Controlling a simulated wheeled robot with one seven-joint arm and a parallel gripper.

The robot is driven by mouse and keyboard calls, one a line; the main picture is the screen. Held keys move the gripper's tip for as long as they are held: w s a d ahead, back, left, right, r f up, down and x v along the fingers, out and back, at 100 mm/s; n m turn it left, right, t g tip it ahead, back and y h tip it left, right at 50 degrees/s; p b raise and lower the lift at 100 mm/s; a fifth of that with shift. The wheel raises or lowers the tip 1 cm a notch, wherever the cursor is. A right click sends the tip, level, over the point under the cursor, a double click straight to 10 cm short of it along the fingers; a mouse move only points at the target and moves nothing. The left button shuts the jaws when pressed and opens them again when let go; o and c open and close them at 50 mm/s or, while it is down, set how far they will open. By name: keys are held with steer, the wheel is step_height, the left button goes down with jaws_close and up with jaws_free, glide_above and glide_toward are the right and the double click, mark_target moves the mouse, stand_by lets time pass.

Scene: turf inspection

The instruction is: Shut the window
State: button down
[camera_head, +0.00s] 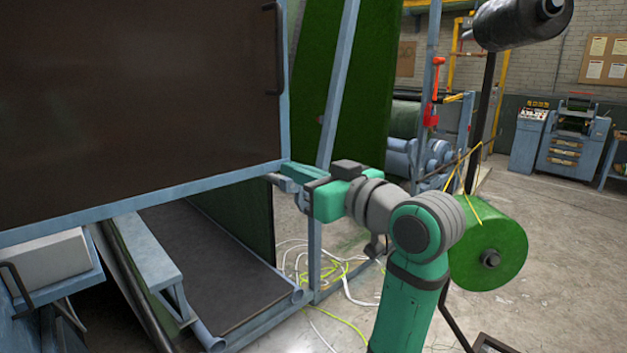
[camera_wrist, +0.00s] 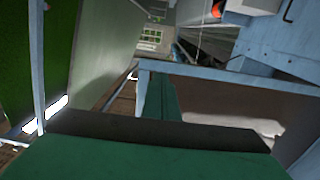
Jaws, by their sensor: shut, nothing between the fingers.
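The window is a large dark brown panel (camera_head: 140,90) in a light blue frame, filling the upper left of the head view. A black bar handle (camera_head: 274,50) is on its right side. A wide gap shows below its lower edge, so it stands open. My gripper (camera_head: 275,179) is shut and empty at the panel's lower right corner. Whether it touches the frame I cannot tell. In the wrist view, my green gripper (camera_wrist: 160,95) overlaps the blue frame's corner (camera_wrist: 146,66); the fingertips are hard to make out.
Below the panel is a dark sloped bed (camera_head: 205,265) with blue rails. A blue post (camera_head: 314,240) and hanging green turf (camera_head: 365,80) stand behind my gripper. Loose cables (camera_head: 345,275) lie on the floor. A green turf roll (camera_head: 490,240) is right of my arm. The floor farther right is open.

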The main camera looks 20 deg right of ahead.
mark_target(272, 163)
steer(key=shift+x, duration=1.75)
steer(key=shift+w+a, duration=0.1)
steer(key=shift+a, duration=0.05)
